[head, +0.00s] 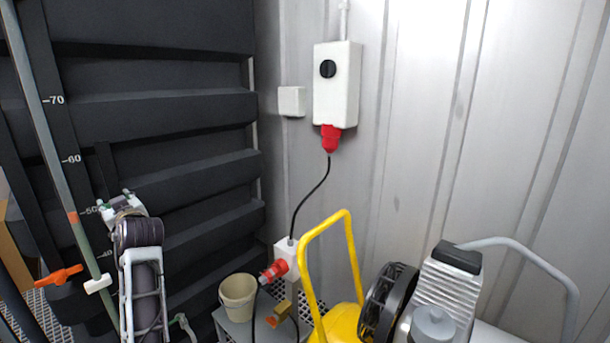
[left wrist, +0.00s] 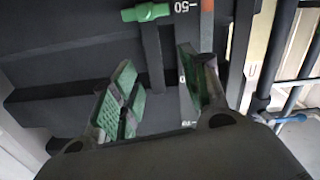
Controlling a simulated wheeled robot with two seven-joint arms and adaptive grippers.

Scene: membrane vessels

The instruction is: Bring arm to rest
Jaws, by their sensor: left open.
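My left gripper (head: 120,201) is raised in front of the dark ribbed vessel wall (head: 160,113), at the left of the head view. In the left wrist view my left gripper (left wrist: 157,100) is open, its green-padded fingers spread apart with nothing between them. The dark wall, a scale mark "50" and a green handle (left wrist: 147,12) show beyond the fingers. In the head view the fingertips are small, and I cannot tell their exact distance from the wall. My right gripper is in neither view.
A sloping level tube (head: 51,133), an orange handle (head: 59,275) and a white handle (head: 98,284) are left of my left arm. A beige bucket (head: 238,292), red plug (head: 273,272) and yellow frame (head: 352,252) stand to its right. A white switch box (head: 337,85) hangs on the wall.

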